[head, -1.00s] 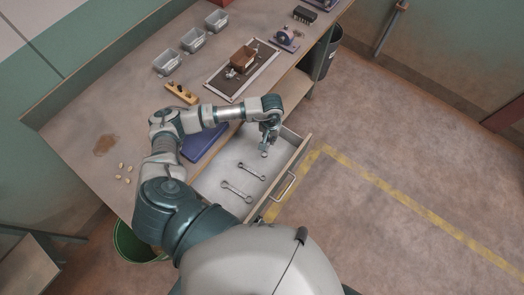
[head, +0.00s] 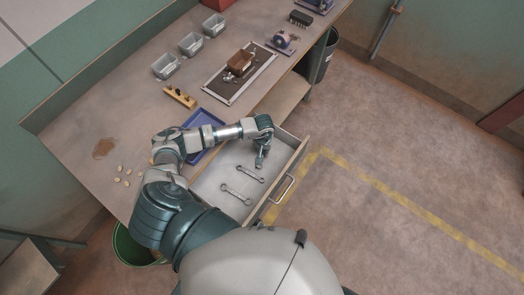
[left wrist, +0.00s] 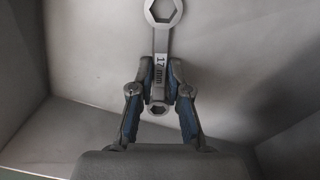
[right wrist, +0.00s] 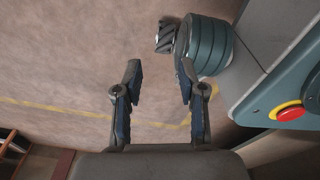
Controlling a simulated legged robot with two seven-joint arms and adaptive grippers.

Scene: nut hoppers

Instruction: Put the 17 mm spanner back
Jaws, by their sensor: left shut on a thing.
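The 17 mm spanner (left wrist: 162,42) is grey with a ring at each end and "17mm" on its shank. My left gripper (left wrist: 160,70) is shut on its shank near the smaller ring. In the head view my left gripper (head: 261,158) points down inside the open drawer (head: 281,154); the held spanner is hard to make out there. Two other spanners lie in the drawer, one just below the gripper (head: 250,173) and one nearer its lower end (head: 237,194). I cannot tell whether the held spanner touches the drawer floor. My right gripper (right wrist: 160,75) is open and empty above the floor.
The bench (head: 115,120) carries a blue tray (head: 203,119), a wooden block with pegs (head: 179,97), several grey bins (head: 190,43) and a dark mat (head: 222,86). A green bin (head: 132,246) and a dark bin (head: 325,58) stand by the bench. The drawer front has a handle (head: 283,189).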

